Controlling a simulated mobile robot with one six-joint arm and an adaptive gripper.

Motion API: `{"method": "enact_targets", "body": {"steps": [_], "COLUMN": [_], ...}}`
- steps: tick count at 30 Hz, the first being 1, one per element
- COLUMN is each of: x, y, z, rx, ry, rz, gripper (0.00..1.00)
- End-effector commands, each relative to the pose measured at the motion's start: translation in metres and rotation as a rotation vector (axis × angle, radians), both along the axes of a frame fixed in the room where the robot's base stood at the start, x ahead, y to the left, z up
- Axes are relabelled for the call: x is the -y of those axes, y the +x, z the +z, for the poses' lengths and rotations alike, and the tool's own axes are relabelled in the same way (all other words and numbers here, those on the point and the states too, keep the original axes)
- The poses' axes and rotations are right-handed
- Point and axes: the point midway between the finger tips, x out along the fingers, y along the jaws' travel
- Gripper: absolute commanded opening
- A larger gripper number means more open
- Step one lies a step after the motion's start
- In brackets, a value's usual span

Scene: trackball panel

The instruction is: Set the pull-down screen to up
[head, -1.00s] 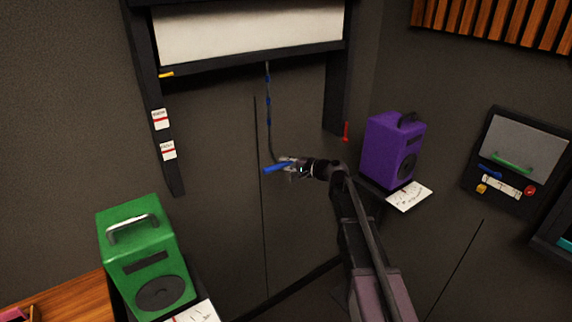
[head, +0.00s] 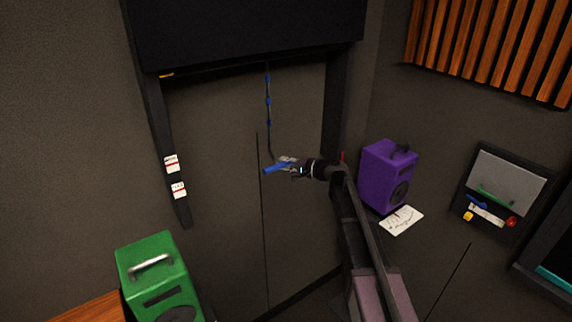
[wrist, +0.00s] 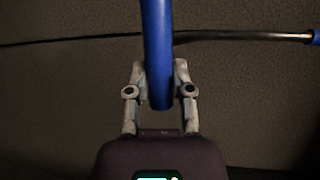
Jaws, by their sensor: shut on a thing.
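The pull-down screen shows as a dark housing (head: 250,32) at the top of the head view. No white fabric shows below it. A thin bottom bar with a yellow pointer (head: 166,75) at its left end sits just under the housing. A dark cord with blue bands (head: 268,101) hangs from the bar and ends at a blue handle (head: 273,170). My gripper (head: 283,165) is shut on this handle. In the wrist view the blue handle (wrist: 157,40) stands between the two fingers, with the cord passing sideways behind it.
The left post carries two small white-and-red labels (head: 171,163), too small to read. A green speaker (head: 158,278) stands at the lower left. A purple speaker (head: 386,172) stands right of my arm. A control panel (head: 500,190) hangs on the right wall. The wall below the handle is clear.

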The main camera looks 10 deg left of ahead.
Motion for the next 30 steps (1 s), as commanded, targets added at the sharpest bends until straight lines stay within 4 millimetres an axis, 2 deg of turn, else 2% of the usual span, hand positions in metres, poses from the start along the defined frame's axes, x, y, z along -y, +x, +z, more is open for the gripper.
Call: {"method": "enact_targets", "body": {"steps": [3,17,18,21,22,30], "x": [-0.0004,-0.0006,-0.0006,-0.0005,-0.0004,-0.0001], "y": [0.0006,0.0025,0.0027,0.0027,0.0025,0.0009], "z": [0.0086,0.0116,0.0116,0.0116,0.0114,0.0103], "rx": [0.000,0.000,0.000,0.000,0.001,0.000], "ry": [0.001,0.006,0.006,0.005,0.005,0.002], "rz": [0.000,-0.004,-0.004,-0.005,-0.004,-0.001], "gripper": [0.00,0.00,0.33,0.63,0.65,0.65]}}
